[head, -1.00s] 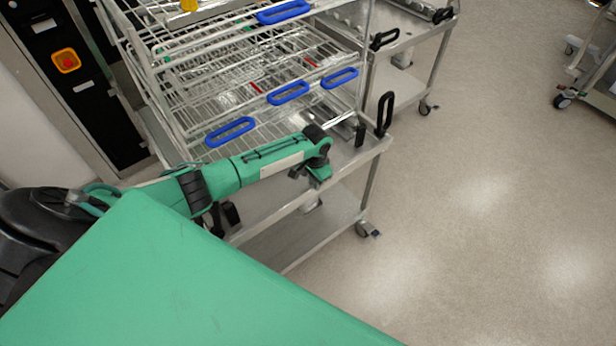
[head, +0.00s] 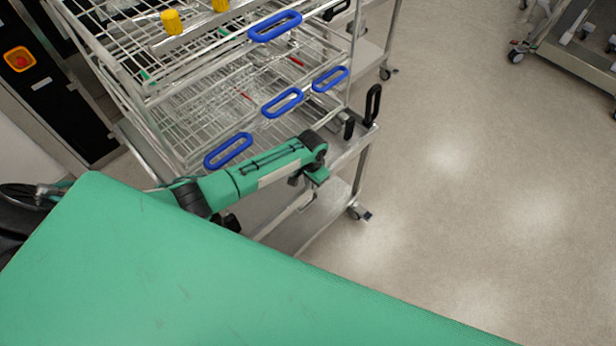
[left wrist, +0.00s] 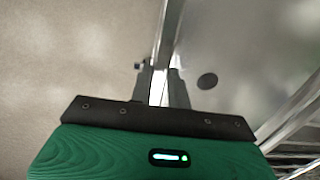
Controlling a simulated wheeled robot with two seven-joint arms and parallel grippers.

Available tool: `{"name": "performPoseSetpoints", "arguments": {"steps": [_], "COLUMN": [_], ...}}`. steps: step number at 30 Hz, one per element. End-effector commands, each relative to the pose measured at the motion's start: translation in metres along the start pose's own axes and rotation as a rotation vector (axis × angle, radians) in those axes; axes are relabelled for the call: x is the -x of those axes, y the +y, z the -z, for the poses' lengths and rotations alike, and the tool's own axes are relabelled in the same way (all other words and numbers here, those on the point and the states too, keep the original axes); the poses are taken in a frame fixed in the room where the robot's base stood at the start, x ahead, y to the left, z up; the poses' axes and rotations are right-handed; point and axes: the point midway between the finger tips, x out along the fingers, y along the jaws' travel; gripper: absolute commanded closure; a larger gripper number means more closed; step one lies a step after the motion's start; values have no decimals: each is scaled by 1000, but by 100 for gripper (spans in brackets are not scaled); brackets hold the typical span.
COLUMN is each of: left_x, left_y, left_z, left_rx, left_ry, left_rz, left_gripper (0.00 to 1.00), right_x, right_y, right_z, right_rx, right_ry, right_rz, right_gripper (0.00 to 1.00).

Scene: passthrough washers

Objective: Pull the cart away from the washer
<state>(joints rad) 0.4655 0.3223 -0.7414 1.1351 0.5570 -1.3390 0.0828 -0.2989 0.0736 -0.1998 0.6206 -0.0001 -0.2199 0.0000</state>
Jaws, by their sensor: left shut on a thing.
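The cart is a metal trolley with a top frame (head: 362,146) and a lower shelf, carrying wire racks (head: 190,112) with blue handles. A black upright handle (head: 373,105) stands at its corner. My left arm reaches over its near side. My left gripper (head: 308,181) is at the cart's near edge; its fingers are small and partly hidden in the head view. In the left wrist view the gripper (left wrist: 158,84) is shut on the cart's metal edge rail (left wrist: 168,40). The washer's black front panel (head: 68,112), with an orange-framed red button, is at the left. My right gripper is not in view.
Another metal cart (head: 375,45) stands behind this one. A further wheeled cart (head: 570,55) is at the upper right. The floor (head: 450,210) to the right is clear. My green body covers the lower left.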

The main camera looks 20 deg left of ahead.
Motion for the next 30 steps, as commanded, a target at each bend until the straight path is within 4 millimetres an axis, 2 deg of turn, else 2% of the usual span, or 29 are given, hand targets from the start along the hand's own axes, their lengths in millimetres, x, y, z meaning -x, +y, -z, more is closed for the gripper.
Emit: {"name": "performPoseSetpoints", "arguments": {"steps": [10,11,13,14,24,30], "left_x": [0,1,1,1,3,24], "left_y": [-3,-3,-3,-3,-2,-2], "left_z": [1,1,1,1,1,1], "left_rx": [2,2,2,2,1,2], "left_ry": [2,3,2,2,2,5], "left_rz": [6,6,5,5,3,3], "left_gripper": [100,76,62,60,60,60], "right_x": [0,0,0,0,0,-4], "right_y": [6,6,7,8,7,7], "right_z": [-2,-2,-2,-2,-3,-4], "right_rx": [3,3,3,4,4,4], "right_ry": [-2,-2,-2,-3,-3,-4], "right_rz": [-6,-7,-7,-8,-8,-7], "right_gripper": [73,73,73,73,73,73]}}
